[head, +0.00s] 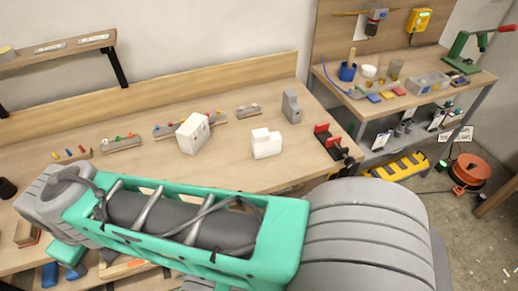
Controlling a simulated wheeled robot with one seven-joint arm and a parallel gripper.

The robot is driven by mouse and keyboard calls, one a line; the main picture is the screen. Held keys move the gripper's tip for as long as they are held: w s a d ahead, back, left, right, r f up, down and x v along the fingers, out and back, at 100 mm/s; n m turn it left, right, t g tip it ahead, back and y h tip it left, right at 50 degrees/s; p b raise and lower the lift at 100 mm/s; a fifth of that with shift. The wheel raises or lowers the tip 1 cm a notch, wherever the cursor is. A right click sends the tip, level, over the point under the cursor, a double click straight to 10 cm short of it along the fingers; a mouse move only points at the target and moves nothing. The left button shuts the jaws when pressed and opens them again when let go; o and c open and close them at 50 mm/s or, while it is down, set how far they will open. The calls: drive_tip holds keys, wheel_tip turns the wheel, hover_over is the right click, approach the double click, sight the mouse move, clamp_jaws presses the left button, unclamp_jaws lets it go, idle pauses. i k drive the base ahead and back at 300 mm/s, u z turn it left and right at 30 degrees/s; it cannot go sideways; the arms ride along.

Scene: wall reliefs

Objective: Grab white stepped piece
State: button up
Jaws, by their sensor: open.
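The white stepped piece (266,146) stands on the wooden workbench (228,170), right of the bench's middle, with a notch in its top edge. Nothing touches it. My teal and grey arm crosses the front of the head view, nearer the camera than the piece. I cannot make out my gripper; the arm runs down at the lower left, and its end does not show clearly.
A larger white block (193,134) stands left of the piece, and a grey stepped block (291,107) behind it. A red and black vise (333,142) sits at the bench's right end. Trays of small parts (175,129) line the back. Bench around the piece is clear.

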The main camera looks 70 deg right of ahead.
sight(264, 144)
drive_tip(key=u, duration=0.85)
drive_tip(key=k, duration=1.5)
drive_tip(key=u, duration=0.15)
